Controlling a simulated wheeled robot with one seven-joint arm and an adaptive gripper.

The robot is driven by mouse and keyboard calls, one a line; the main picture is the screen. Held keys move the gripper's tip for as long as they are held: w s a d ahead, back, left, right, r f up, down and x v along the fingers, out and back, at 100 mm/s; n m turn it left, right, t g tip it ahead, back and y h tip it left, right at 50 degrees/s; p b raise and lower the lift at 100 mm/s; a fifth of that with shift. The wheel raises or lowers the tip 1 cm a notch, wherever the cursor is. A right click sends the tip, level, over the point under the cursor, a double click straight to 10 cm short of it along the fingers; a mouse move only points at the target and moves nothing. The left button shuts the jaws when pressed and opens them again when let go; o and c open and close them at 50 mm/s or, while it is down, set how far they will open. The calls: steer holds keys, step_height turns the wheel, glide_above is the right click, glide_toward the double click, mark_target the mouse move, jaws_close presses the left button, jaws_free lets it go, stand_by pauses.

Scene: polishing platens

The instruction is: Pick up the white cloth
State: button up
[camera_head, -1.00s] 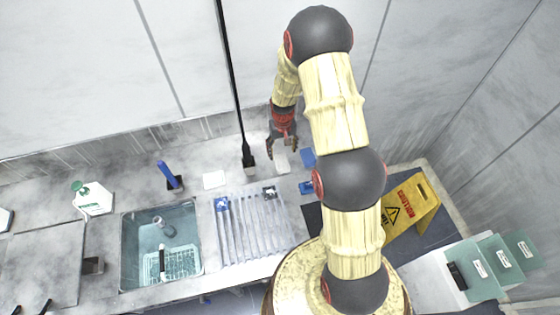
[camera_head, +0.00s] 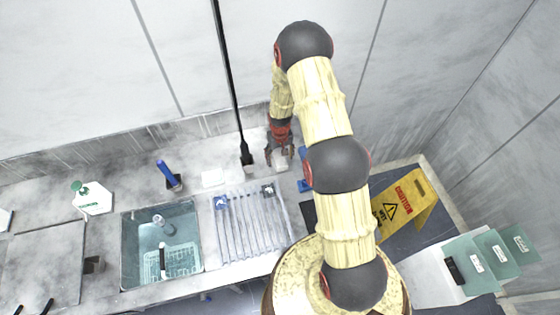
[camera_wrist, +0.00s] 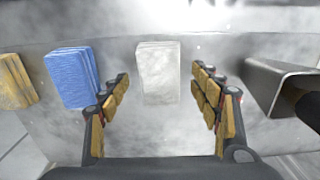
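The white cloth (camera_wrist: 158,75) looks like a small folded stack on the grey counter, straight ahead in the middle of the wrist view. My gripper (camera_wrist: 161,90) is open, with one finger on each side of the cloth's near part in the picture. Nothing is held between the fingers, and I cannot tell the height left above the counter. In the head view my gripper (camera_head: 279,158) points down at the back of the counter, and it largely hides the cloth there.
A blue cloth stack (camera_wrist: 72,77) and a yellow one (camera_wrist: 14,82) lie left of the white cloth. A metal bracket (camera_wrist: 275,82) stands close on the right. The head view shows a sink (camera_head: 162,245), a ribbed drainboard (camera_head: 250,222) and a yellow caution sign (camera_head: 405,205).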

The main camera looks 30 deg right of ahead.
mark_target(280, 159)
steer(key=shift+c, duration=1.2)
steer(key=c, duration=1)
steer(key=shift+o, duration=0.2)
steer(key=shift+r, duration=0.1)
steer(key=shift+r, duration=0.25)
step_height(280, 159, up, 2)
steer(key=shift+w+r+p, duration=0.1)
steer(key=shift+r+p, duration=0.05)
steer(key=shift+p, duration=0.4)
steer(key=s+r+p, duration=0.5)
steer(key=s+r, duration=0.5)
steer(key=s, duration=0.4)
steer(key=shift+a, duration=0.2)
steer(key=shift+s, duration=0.1)
